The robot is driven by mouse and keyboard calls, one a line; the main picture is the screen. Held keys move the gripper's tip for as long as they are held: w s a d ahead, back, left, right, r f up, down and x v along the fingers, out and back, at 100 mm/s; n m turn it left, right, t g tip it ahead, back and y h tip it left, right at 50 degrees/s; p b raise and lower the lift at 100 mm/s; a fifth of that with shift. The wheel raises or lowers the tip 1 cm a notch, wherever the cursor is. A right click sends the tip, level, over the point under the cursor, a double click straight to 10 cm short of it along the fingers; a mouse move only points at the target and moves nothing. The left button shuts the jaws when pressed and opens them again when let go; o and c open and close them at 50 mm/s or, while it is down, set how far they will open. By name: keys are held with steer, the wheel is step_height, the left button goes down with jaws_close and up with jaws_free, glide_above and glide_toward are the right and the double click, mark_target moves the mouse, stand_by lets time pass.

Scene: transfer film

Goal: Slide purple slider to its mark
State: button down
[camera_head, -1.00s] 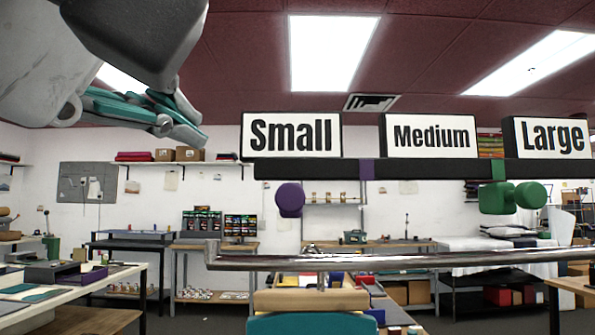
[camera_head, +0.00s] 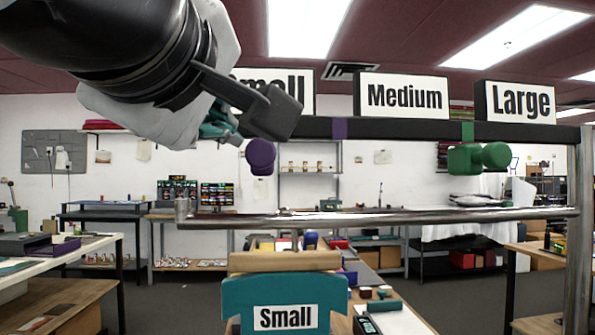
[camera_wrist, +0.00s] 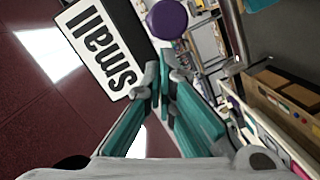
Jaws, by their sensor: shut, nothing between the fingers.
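The purple slider's round knob (camera_head: 261,155) hangs just under the left part of the dark rail (camera_head: 400,130), left of a purple mark (camera_head: 339,129) on that rail. My gripper (camera_head: 228,130) is at the rail's left end, left of the knob, partly hidden by my wrist. In the wrist view my gripper (camera_wrist: 160,70) is shut and empty. The purple knob (camera_wrist: 167,18) lies beyond its fingertips, with a visible gap. The slider's mount on the rail is hidden by my arm.
A green slider (camera_head: 465,158) sits under a green mark (camera_head: 467,131) on the rail. Signs stand above: Small (camera_wrist: 98,42), Medium (camera_head: 403,96) and Large (camera_head: 519,101). A metal bar (camera_head: 390,218) crosses below the rail.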

steer(key=shift+d+f, duration=0.1)
steer(key=shift+f, duration=0.05)
steer(key=d+b, duration=0.3)
steer(key=d, duration=0.7)
steer(key=shift+w, duration=0.2)
steer(key=shift+a, duration=0.15)
